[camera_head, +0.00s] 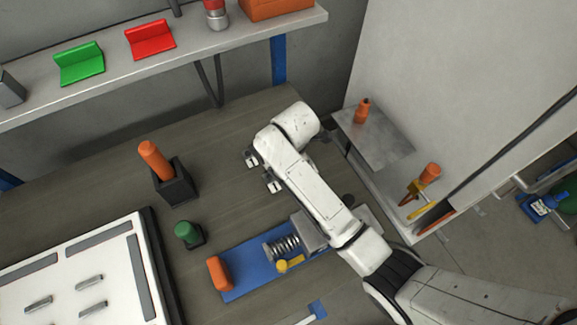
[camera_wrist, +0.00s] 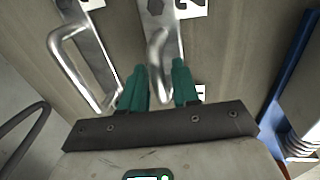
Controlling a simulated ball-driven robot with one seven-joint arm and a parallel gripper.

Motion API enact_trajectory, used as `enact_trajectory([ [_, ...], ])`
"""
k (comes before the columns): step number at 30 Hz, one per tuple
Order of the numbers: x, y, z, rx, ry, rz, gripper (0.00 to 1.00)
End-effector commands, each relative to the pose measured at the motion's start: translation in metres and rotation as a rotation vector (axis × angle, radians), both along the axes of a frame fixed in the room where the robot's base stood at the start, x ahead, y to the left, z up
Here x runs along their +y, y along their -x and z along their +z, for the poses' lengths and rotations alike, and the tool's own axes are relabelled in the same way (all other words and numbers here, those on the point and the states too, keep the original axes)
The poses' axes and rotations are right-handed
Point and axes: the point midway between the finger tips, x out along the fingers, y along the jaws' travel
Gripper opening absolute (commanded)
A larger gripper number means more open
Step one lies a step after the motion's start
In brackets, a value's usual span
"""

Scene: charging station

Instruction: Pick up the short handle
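In the wrist view, the short handle (camera_wrist: 157,42) is a curved bare-metal grip on a metal plate with a hex bolt. My gripper (camera_wrist: 160,68) has two green fingers, spread apart, one on each side of the short handle's lower part. Gaps show between the fingers and the metal; whether the fingertips reach down around it or hover above, I cannot tell. In the head view, my arm hides the gripper and most of this spot; small metal plate ends with white labels (camera_head: 272,184) show beside the arm.
A longer metal handle (camera_wrist: 75,65) stands just left in the wrist view. A blue base (camera_head: 240,290) with a spring (camera_head: 284,246) lies near my arm. A black holder (camera_head: 176,187) with an orange-topped tool and a green knob (camera_head: 186,231) stand left. A wall shelf (camera_head: 190,50) runs behind.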

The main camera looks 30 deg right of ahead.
Motion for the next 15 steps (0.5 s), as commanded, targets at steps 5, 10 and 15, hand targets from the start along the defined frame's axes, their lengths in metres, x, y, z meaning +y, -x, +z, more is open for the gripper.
enact_trajectory([
  [5,0.0000,-0.0001,0.0002,0.000,0.000,0.000,0.13],
  [10,0.0000,0.0000,0.0002,0.000,0.000,0.000,0.00],
  [15,0.0000,-0.0003,0.0008,-0.001,0.000,0.000,0.00],
])
